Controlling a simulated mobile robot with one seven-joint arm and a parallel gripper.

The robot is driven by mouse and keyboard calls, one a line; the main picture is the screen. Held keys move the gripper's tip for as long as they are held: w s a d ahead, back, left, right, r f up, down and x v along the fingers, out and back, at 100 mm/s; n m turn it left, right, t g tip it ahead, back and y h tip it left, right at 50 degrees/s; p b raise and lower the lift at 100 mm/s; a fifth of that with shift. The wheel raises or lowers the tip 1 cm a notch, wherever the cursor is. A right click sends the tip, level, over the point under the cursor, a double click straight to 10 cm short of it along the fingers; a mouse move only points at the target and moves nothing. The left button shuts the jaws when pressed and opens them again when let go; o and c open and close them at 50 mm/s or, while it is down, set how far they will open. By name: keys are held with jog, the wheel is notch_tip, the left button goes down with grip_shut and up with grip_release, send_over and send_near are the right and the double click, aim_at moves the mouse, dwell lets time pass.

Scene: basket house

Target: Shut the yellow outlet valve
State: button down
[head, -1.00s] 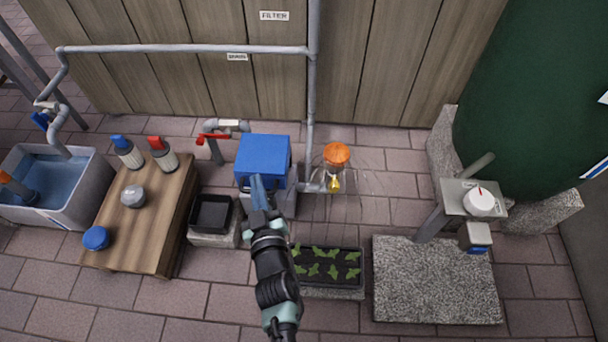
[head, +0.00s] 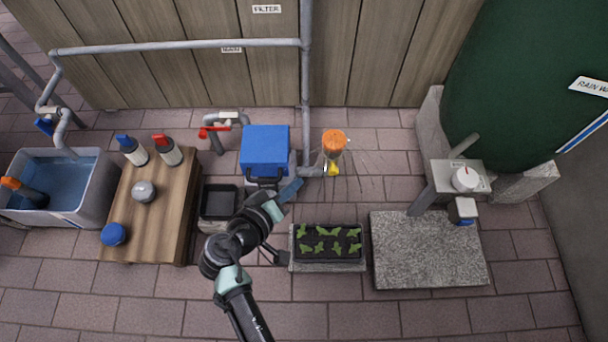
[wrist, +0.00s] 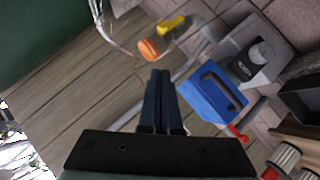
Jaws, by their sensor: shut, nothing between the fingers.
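The yellow outlet valve (head: 332,169) sits low under an orange-capped clear filter (head: 334,142), beside the grey pipe. In the wrist view the yellow valve handle (wrist: 172,24) shows at the top, beside the orange cap (wrist: 150,49). My gripper (head: 293,187) is shut and empty, in front of the blue-lidded box and left of the valve, apart from it. In the wrist view my two fingers (wrist: 160,82) lie together, pointing toward the orange cap. The exact angle of the valve handle is too small to tell.
The blue-lidded box (head: 265,147) stands left of the valve, with a red-handled tap (head: 214,132) beyond. A seedling tray (head: 328,243) lies in front. A wooden table (head: 150,205) with bottles stands left. Paving right of the filter (head: 385,165) is clear except for thin stalks.

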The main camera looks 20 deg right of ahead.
jog(key=b, duration=0.6)
send_near(333, 165)
jog(key=w, duration=0.4)
jog(key=d+f+b, duration=0.1)
jog(key=s+d+f+b, duration=0.1)
jog(key=d, duration=0.1)
jog(key=shift+f, duration=0.35)
jog(key=shift+d+r, duration=0.1)
jog(key=shift+r, duration=0.05)
jog(key=shift+d+p, duration=0.15)
jog(key=shift+p, duration=0.25)
jog(key=shift+y, duration=0.3)
